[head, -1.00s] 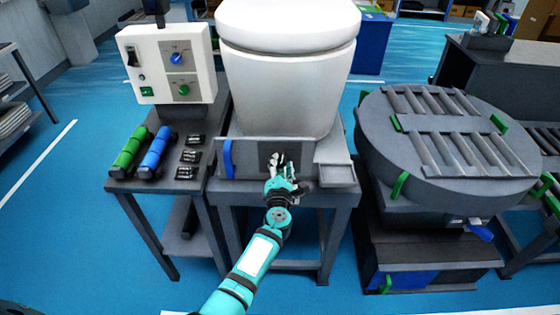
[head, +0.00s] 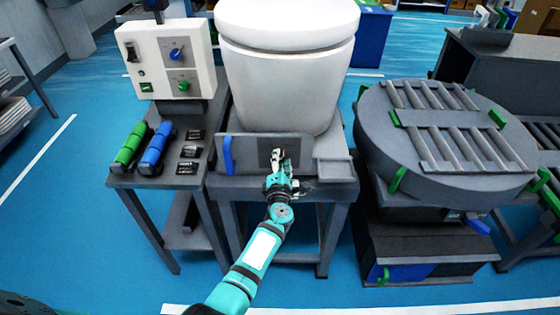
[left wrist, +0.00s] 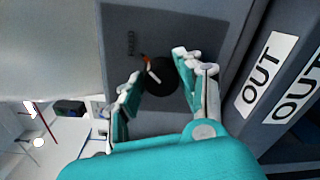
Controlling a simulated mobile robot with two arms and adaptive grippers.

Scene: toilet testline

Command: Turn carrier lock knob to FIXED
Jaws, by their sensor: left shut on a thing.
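The carrier lock knob (left wrist: 161,77) is round and black, on a dark grey plate, in the left wrist view. It bears a pale line, and a small red-orange mark lies beside its rim. Small printing (left wrist: 131,43) stands nearby, too small to read surely. My left gripper (left wrist: 157,68) is shut on the knob, with a finger on either side. In the head view the left gripper (head: 280,163) is at the front plate (head: 248,155) of the stand below the white toilet (head: 285,80), and it hides the knob. My right gripper is not in view.
A blue lever (head: 227,155) stands left of the gripper and a small tray (head: 333,170) right of it. A control box (head: 167,62) with blue and green knobs is at left. A round roller table (head: 440,140) stands at right. OUT labels (left wrist: 263,73) show in the wrist view.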

